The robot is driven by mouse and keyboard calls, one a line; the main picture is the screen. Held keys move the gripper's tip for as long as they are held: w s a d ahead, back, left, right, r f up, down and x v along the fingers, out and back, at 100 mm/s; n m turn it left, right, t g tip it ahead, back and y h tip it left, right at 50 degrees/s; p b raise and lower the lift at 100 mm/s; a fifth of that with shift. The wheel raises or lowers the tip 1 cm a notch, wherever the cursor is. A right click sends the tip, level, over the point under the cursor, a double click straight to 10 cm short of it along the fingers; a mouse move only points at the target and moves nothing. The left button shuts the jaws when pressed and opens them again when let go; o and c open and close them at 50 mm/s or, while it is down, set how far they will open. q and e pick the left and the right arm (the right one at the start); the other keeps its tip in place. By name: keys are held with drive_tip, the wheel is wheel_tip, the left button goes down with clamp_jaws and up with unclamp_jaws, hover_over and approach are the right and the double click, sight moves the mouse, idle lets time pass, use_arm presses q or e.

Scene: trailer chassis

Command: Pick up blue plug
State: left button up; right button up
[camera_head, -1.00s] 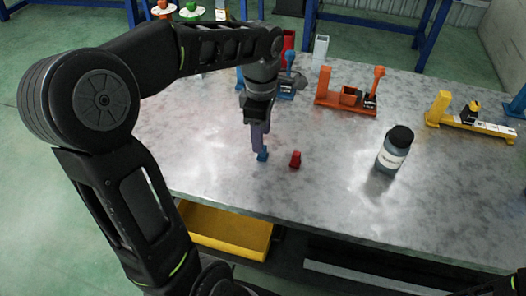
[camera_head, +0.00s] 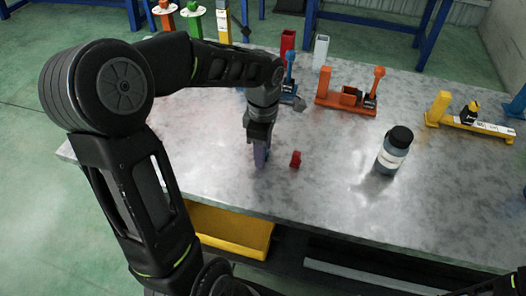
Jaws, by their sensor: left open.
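My left gripper (camera_head: 260,154) points down at the grey metal table (camera_head: 210,178), left of a small red plug (camera_head: 295,159). Its fingers are open and low, close to the table top. The blue plug is hard to make out: it is at the fingertips and mostly hidden by them. I cannot tell whether the fingers touch it. The red plug stands apart from the gripper, a short way to the right. My right gripper is not in view.
A dark-capped bottle (camera_head: 394,149) stands to the right. Behind are an orange fixture (camera_head: 340,100), a blue fixture (camera_head: 289,87), a yellow fixture (camera_head: 470,124) and red (camera_head: 287,44) and white (camera_head: 320,51) holders. A yellow bin (camera_head: 230,229) is below the front edge.

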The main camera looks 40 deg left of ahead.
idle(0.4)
use_arm(q)
clamp_jaws()
idle(0.4)
